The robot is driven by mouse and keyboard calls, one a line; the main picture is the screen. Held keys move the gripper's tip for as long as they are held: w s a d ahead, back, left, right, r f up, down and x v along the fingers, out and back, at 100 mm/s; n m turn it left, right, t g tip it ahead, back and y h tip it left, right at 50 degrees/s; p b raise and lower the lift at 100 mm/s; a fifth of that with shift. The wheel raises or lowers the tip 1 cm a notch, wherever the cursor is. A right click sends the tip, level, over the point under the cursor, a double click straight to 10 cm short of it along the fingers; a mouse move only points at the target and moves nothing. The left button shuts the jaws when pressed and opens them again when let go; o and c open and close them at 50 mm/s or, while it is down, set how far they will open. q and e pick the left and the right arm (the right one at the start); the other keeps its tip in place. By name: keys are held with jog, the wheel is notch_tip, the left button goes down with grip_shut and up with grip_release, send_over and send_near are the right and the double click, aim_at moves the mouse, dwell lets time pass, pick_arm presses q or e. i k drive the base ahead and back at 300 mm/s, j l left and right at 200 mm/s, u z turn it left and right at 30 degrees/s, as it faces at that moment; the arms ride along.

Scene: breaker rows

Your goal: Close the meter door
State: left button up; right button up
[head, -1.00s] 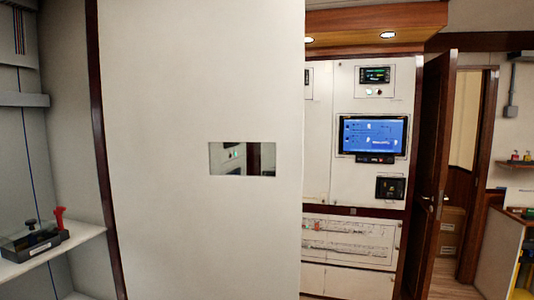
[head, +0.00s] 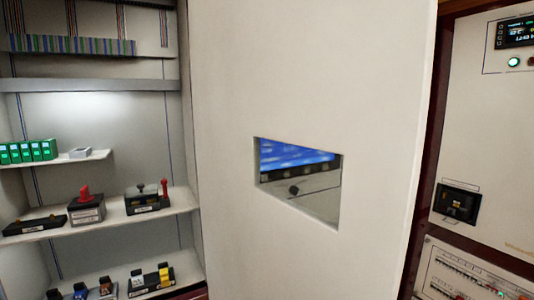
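The meter door appears to be the large plain white door (head: 310,60) in the middle of the head view. It stands open at an angle beside an open cabinet on its left. A window (head: 298,180) is cut through it, and part of a blue screen and a dark knob show through the opening. The door's hinges and any handle are not visible. Neither of my grippers is in view.
The open cabinet holds shelves (head: 110,222) with red-handled switches (head: 86,205), green modules (head: 28,151) and dark blocks. A white panel (head: 490,150) with a small display (head: 516,32) and a black socket (head: 458,202) stands at the right.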

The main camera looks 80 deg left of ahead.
aim_at(352, 79)
jog(key=i+u, duration=0.2)
jog(key=u, duration=0.3)
jog(key=i+u, duration=0.2)
jog(key=u, duration=0.3)
jog(key=i+l+u, duration=0.15)
jog(key=u, duration=0.3)
jog(key=i+l+u, duration=0.15)
jog(key=u, duration=0.35)
jog(key=i+l+u, duration=0.1)
jog(key=l+u, duration=0.25)
jog(key=u, duration=0.15)
jog(key=i+l+u, duration=0.1)
jog(key=u, duration=0.4)
jog(key=i+l+u, duration=0.15)
jog(key=u, duration=0.35)
jog(key=i+l+u, duration=0.1)
jog(key=l+u, duration=0.2)
jog(key=u, duration=0.2)
jog(key=l+u, duration=0.2)
jog(key=u, duration=0.25)
